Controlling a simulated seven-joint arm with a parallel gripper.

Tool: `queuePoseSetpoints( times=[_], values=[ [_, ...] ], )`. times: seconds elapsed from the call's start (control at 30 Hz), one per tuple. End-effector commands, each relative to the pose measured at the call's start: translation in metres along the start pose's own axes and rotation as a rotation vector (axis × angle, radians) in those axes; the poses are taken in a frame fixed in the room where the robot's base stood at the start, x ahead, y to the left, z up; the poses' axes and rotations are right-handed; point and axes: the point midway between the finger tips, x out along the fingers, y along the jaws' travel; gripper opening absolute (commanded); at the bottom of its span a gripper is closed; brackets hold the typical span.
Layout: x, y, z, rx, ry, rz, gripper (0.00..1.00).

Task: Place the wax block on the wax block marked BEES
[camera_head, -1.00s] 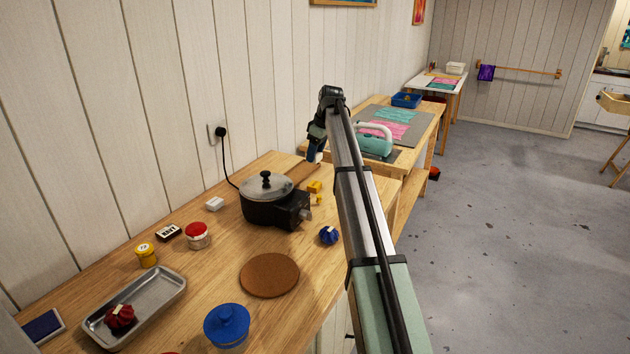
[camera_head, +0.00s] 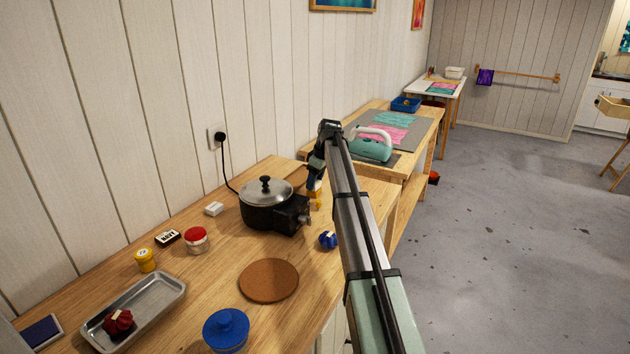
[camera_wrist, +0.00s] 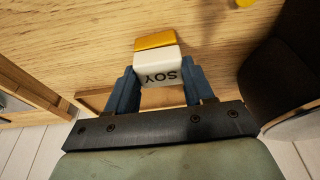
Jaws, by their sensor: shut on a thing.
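My gripper (camera_wrist: 155,88) is shut on a white wax block (camera_wrist: 158,68) marked SOY in the wrist view. A yellow wax block (camera_wrist: 155,40) shows just past the white block's far edge. No marking can be read on it, and I cannot tell whether the two blocks touch. In the head view my gripper (camera_head: 314,188) is low at the yellow blocks (camera_head: 317,198), right of the pot.
The lidded pot (camera_head: 267,205) stands close left of my gripper; its dark side also shows in the wrist view (camera_wrist: 280,75). A blue pincushion-like item (camera_head: 328,240), a round cork mat (camera_head: 269,280) and a white block (camera_head: 213,208) lie on the wooden table (camera_head: 215,255).

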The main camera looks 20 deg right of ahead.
Motion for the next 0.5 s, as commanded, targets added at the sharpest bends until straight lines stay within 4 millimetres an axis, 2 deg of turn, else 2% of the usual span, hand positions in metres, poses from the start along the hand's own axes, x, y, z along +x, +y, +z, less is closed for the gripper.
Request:
queuePoseSetpoints(
  times=[0.17,0.2,0.43,0.5],
  values=[
    [0.0027,-0.0001,0.0008,0.0,0.0,0.0,0.23],
    [0.0029,0.0,0.0008,0.0,0.0,0.0,0.54],
    [0.0026,0.0,0.0007,0.0,0.0,0.0,0.76],
    [0.0026,0.0,0.0007,0.0,0.0,0.0,0.78]
  ],
)
